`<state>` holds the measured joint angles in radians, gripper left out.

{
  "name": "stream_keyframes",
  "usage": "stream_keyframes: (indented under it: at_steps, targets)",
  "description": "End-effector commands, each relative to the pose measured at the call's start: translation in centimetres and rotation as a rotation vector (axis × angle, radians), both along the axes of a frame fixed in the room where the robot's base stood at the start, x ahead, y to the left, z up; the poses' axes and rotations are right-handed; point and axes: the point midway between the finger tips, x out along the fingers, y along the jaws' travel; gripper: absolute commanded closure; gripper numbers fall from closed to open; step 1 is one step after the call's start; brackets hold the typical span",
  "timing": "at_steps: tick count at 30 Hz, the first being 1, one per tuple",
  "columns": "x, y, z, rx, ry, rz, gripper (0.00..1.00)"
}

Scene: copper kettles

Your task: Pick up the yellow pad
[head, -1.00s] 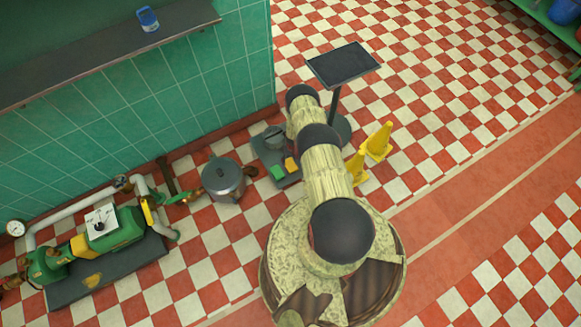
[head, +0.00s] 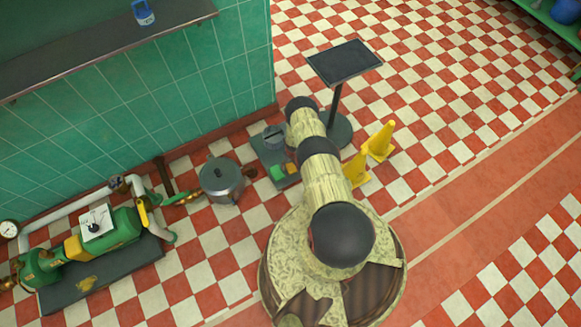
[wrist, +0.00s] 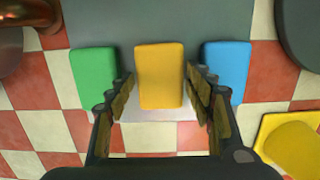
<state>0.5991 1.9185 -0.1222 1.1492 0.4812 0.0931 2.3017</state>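The yellow pad (wrist: 159,75) lies at the centre of the wrist view, on a grey platform (wrist: 160,20) with a pale front edge. A green pad (wrist: 94,76) is on its left and a blue pad (wrist: 227,68) on its right, both apart from it. My gripper (wrist: 159,85) is open, with one finger on each side of the yellow pad. Narrow gaps seem to show between fingers and pad. In the head view the green pad (head: 277,172) and part of the yellow pad (head: 292,168) show beside my arm, which hides the blue pad.
A large lidded pot (head: 222,180) is to the left. Green machinery (head: 100,235) is further left. Checkered floor beyond is clear.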

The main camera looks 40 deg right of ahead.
Motion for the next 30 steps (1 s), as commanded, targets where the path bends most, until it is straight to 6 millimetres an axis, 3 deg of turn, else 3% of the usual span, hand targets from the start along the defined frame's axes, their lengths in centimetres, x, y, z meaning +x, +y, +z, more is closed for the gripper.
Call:
stream_keyframes:
  at_steps: [13, 23, 30]
  targets:
    - [0.0, 0.0, 0.0, 0.0, 0.0, 0.0, 0.75]
    - [0.0, 0.0, 0.3, 0.0, 0.0, 0.0, 0.75]
    - [0.2, -0.1, 3.1, -0.001, -0.001, 0.001, 0.75]
